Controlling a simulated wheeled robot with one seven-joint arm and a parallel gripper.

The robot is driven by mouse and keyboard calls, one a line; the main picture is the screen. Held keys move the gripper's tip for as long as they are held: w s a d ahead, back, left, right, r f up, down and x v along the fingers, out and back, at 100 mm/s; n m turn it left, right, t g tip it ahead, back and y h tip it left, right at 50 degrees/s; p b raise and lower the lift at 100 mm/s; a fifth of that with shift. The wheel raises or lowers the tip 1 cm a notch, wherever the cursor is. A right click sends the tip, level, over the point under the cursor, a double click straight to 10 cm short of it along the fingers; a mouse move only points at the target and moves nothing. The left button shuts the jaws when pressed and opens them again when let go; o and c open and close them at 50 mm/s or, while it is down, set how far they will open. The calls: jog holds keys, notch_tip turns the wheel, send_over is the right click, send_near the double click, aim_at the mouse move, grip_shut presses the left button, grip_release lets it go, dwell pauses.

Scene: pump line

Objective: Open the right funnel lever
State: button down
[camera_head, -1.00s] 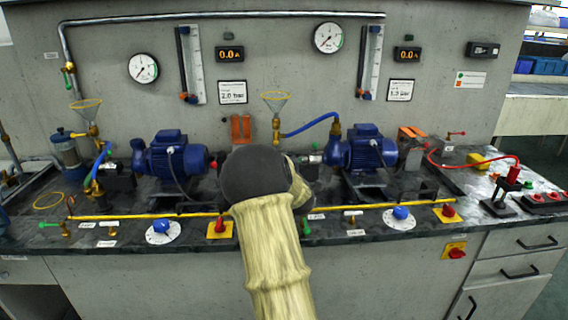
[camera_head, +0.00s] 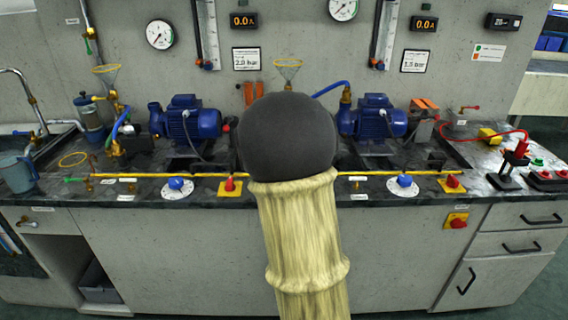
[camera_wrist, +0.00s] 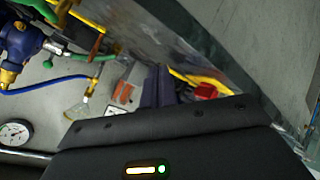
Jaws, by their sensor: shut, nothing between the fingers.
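The right funnel (camera_head: 288,68), a clear cone with a yellow rim, stands against the back wall. My own arm hides its valve and lever in the head view. In the wrist view the funnel (camera_wrist: 78,112) is seen tilted, with a brass fitting (camera_wrist: 93,82) at its narrow end. A green handle (camera_wrist: 68,54) shows near that fitting; I cannot tell whether it is the funnel's lever. My gripper (camera_wrist: 158,84) is shut and empty, its dark fingers to the right of the fitting in the picture. It is hidden behind my arm in the head view.
Blue pumps stand on the dark counter, the right pump (camera_head: 372,118) just right of my arm and the left pump (camera_head: 187,118) to its left. A blue hose (camera_head: 330,87) runs beside the funnel. A yellow pipe (camera_head: 400,174) crosses the front. Red knobs (camera_head: 452,182) line the edge.

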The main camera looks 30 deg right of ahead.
jog(key=s+a+f+m+g+y, duration=0.2)
jog(key=s+a+g, duration=0.1)
jog(key=s+a, duration=0.6)
jog(key=s+a+f+m+g+y, duration=0.2)
jog(key=s+a+f+g, duration=0.1)
jog(key=s+a, duration=0.7)
jog(key=shift+s+f+g, duration=0.15)
jog(key=shift+s+g, duration=0.55)
jog(key=shift+s, duration=0.35)
jog(key=shift+a, duration=0.1)
